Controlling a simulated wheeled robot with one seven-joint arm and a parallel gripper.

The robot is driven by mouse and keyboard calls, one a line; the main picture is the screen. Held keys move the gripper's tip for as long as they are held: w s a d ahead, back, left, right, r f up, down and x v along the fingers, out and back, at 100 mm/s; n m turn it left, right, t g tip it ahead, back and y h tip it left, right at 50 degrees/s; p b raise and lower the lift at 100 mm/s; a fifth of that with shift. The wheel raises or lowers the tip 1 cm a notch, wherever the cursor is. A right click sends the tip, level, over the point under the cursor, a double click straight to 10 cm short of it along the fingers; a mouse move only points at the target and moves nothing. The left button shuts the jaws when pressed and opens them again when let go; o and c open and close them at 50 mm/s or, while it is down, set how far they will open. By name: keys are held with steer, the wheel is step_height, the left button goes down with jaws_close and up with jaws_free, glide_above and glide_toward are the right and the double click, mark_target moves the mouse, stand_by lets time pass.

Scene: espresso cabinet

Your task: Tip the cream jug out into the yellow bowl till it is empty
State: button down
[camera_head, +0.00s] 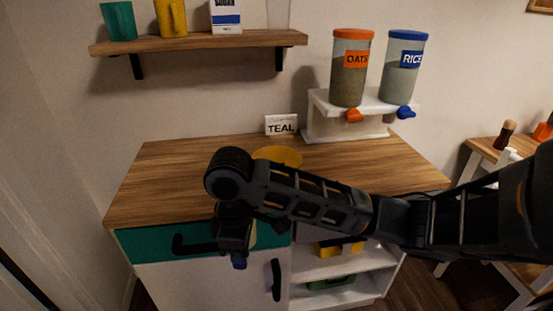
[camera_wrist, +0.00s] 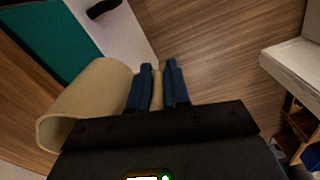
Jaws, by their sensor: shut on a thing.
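The cream jug (camera_wrist: 88,98) is beside my gripper in the wrist view, its rim toward the lower left. My gripper (camera_wrist: 158,68) is shut on its handle (camera_wrist: 156,92), which shows between the two blue fingers. In the head view my gripper (camera_head: 239,261) points down in front of the teal drawer; a beige bit of the jug shows beside it, mostly hidden by my gripper. The yellow bowl (camera_head: 279,154) sits on the wooden counter, its near part hidden by my arm. The jug's inside is not visible.
A TEAL sign (camera_head: 281,124) and a white stand (camera_head: 327,126) with oats (camera_head: 350,83) and rice (camera_head: 400,80) dispensers are at the counter's back. A shelf (camera_head: 180,43) hangs above. The counter's left part (camera_head: 165,180) is clear. A side table (camera_head: 485,150) stands right.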

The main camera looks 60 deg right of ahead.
steer(key=w+a+f+m, duration=0.2)
steer(key=w+a+f, duration=0.1)
steer(key=a+f, duration=0.2)
steer(key=w+a+f+m, duration=0.2)
steer(key=w+a+f, duration=0.2)
steer(key=a+f, duration=0.2)
step_height(320, 180, down, 2)
steer(key=shift+w+a+f+m, duration=0.15)
steer(key=shift+w+f+m, duration=0.1)
steer(key=shift+m, duration=0.15)
